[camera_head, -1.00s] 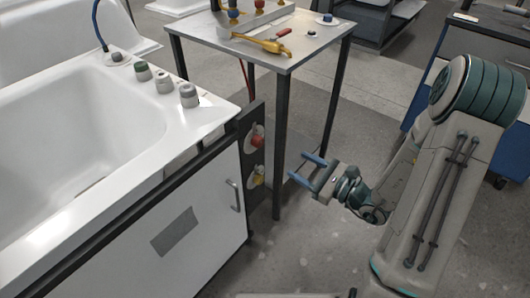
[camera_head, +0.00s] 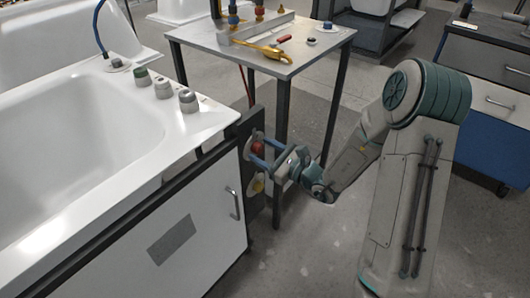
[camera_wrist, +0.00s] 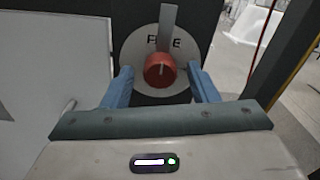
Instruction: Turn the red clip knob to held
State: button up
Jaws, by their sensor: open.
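The red clip knob (camera_head: 257,147) sits on a dark upright panel at the end of the bathtub frame. In the wrist view the red knob (camera_wrist: 159,70) is round, on a pale disc (camera_wrist: 132,58) with dark lettering partly covered by a grey upright lever or tab (camera_wrist: 168,25). The lettering looks like "FREE", but its middle is hidden. My gripper (camera_head: 261,151) is at the knob. In the wrist view its blue fingers (camera_wrist: 161,88) stand open, one on each side of the knob, with gaps between. I cannot tell how near the fingertips are to the disc.
A grey table (camera_head: 318,35) with a yellow tool (camera_head: 265,50) stands behind.

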jog(key=c, duration=1)
